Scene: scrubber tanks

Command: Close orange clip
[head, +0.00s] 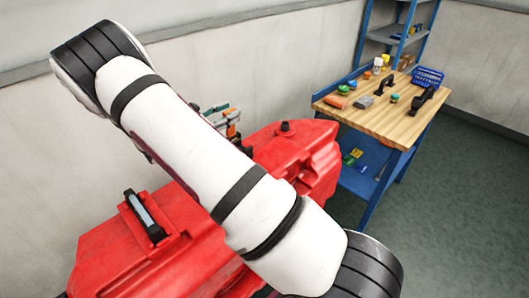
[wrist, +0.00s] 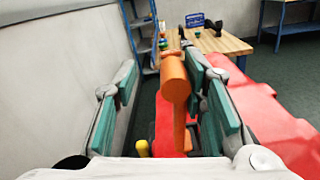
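The orange clip (wrist: 176,85) stands upright in the wrist view, with a rounded head and a narrower strip running down. It lies between the two teal-padded fingers of my gripper (wrist: 160,75), closer to the right finger. The fingers are wide apart, with a clear gap on the clip's left; I cannot tell whether the right finger touches it. The red scrubber tank (head: 300,150) is beside and below the gripper. In the head view my arm crosses in front, and the gripper (head: 226,120) shows only partly behind it.
A wooden-topped workbench (head: 400,125) with several small items and a blue crate (head: 428,76) stands beyond the tank. A blue shelf (head: 405,35) is behind it. A pale wall (wrist: 60,80) runs close on the gripper's left. Green floor (head: 455,220) is free at right.

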